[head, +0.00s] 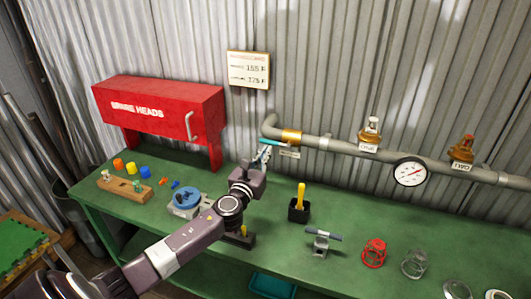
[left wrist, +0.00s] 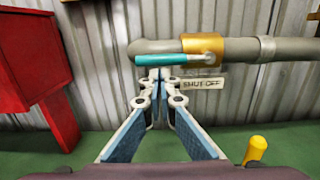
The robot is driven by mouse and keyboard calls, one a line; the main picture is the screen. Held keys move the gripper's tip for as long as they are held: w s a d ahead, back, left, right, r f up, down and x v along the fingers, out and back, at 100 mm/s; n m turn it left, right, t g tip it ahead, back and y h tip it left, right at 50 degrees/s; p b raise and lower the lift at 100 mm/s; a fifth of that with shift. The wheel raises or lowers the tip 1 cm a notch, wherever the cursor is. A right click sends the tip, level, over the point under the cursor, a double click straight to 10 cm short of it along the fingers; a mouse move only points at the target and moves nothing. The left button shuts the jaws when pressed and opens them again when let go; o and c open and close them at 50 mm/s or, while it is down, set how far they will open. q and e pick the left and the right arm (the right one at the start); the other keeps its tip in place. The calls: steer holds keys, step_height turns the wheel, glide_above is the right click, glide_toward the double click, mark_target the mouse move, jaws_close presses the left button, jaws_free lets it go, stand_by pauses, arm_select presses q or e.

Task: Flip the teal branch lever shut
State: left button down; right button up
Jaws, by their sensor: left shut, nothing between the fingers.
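The teal lever (left wrist: 163,59) is on a brass valve (left wrist: 203,46) on the grey pipe. In the left wrist view it lies roughly level, along the pipe, its free end to the left. It also shows small in the head view (head: 270,143), beside the brass valve (head: 291,136). My left gripper (left wrist: 161,74) is shut and empty, its fingertips just below the lever in the picture; whether they touch it I cannot tell. In the head view my left gripper (head: 264,150) reaches up to the lever from the bench side. My right gripper is out of view.
A "SHUT OFF" tag (left wrist: 203,83) hangs below the valve. A red cabinet (head: 160,108) stands left. A pressure gauge (head: 410,171) and two tagged heads (head: 369,136) (head: 462,149) are on the pipe. A yellow-handled tool (head: 301,195) stands in a black holder on the green bench (head: 340,205).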

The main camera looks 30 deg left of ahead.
arm_select(q)
steer(key=shift+r, duration=0.1)
steer(key=shift+a+r+m+p, duration=0.1)
steer(key=shift+m+p, duration=0.25)
steer(key=shift+m, duration=0.05)
steer(key=shift+r, duration=0.15)
